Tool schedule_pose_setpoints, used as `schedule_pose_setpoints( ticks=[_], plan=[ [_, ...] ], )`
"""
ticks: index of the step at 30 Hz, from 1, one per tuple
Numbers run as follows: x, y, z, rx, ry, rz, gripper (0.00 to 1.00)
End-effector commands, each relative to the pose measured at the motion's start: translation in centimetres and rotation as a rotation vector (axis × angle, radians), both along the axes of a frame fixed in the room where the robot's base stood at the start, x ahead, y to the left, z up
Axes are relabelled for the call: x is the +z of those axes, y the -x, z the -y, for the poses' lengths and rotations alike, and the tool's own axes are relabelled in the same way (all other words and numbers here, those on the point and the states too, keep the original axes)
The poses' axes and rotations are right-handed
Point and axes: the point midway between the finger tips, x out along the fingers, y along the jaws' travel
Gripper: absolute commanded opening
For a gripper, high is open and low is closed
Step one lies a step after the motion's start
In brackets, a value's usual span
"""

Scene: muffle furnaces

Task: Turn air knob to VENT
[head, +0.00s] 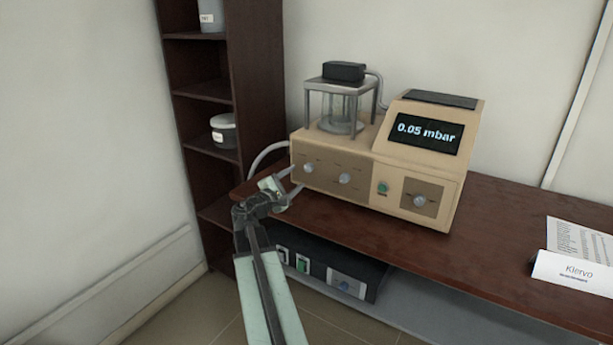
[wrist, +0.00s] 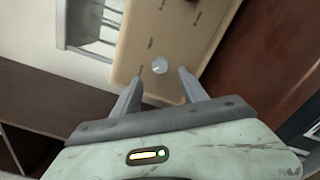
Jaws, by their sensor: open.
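A beige instrument (head: 377,150) with a display reading 0.05 mbar stands on the desk. Its front has a left knob (head: 308,168), a middle knob (head: 345,179) and a right knob (head: 419,201). The small labels are too blurred to tell which is the air knob or where VENT is. My gripper (head: 297,179) is open and empty, just in front of the panel's left end by the left knob. In the wrist view a round silver knob (wrist: 160,66) shows between and slightly beyond my fingertips (wrist: 160,76), with no clear contact.
A glass chamber (head: 342,112) in a metal frame sits on the instrument. A green button (head: 383,187) is between the middle and right knobs. A black unit (head: 335,274) stands below the desk (head: 500,238).

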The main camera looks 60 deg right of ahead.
Motion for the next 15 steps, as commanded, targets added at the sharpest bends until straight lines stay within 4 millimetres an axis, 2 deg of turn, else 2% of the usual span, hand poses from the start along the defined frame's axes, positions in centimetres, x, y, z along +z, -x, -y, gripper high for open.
schedule_pose_setpoints(
  ticks=[5,12,15],
  plan=[
    [0.0,0.0,1.8,-0.003,-0.001,0.003,0.5],
    [0.0,-0.1,6.2,-0.004,-0.002,0.004,0.5],
    [0.0,0.0,7.5,-0.004,-0.002,0.004,0.5]
  ],
)
